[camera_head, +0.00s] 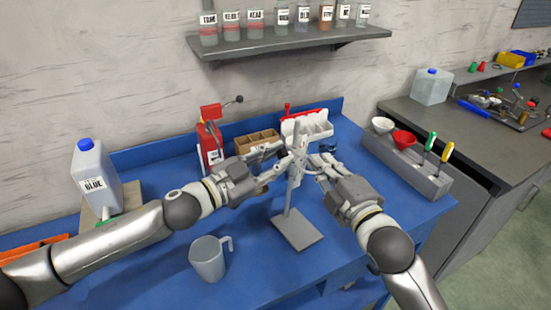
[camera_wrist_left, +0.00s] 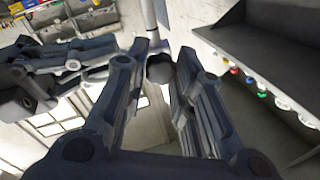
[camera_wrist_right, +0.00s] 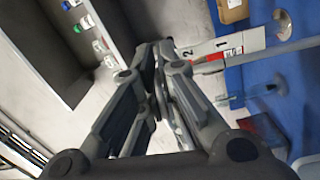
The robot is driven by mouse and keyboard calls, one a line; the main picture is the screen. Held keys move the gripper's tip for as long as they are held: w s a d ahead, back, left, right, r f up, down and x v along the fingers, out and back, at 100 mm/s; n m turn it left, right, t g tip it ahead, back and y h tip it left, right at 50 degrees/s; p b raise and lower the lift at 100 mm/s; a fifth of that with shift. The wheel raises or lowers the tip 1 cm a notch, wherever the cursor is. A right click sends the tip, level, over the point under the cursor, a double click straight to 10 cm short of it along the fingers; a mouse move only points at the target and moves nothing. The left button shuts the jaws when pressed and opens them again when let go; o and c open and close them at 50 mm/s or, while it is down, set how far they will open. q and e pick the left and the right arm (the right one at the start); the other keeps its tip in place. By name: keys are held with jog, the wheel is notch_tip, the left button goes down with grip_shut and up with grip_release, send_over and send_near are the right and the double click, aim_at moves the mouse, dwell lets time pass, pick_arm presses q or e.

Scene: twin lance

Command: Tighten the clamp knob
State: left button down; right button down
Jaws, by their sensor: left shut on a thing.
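A retort stand has a grey flat base (camera_head: 299,230) on the blue bench and an upright rod (camera_head: 297,135). A pale clamp is on the rod, mostly hidden between my grippers. My left gripper (camera_head: 281,160) is at the rod's left side. In the left wrist view its fingertips (camera_wrist_left: 160,62) are shut on a dark round piece, which looks like the clamp knob (camera_wrist_left: 160,69), with the rod (camera_wrist_left: 149,20) just beyond. My right gripper (camera_head: 311,166) is close to the rod's right side. In the right wrist view its fingertips (camera_wrist_right: 155,55) come together with nothing clear between them.
A mug (camera_head: 208,259) stands front left of the base. A grey tool rack (camera_head: 408,165) is right. A shelf of jars (camera_head: 290,40) hangs above.

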pick_arm(q)
jog(key=shift+m, duration=1.3)
jog(key=c, duration=1.2)
grip_release()
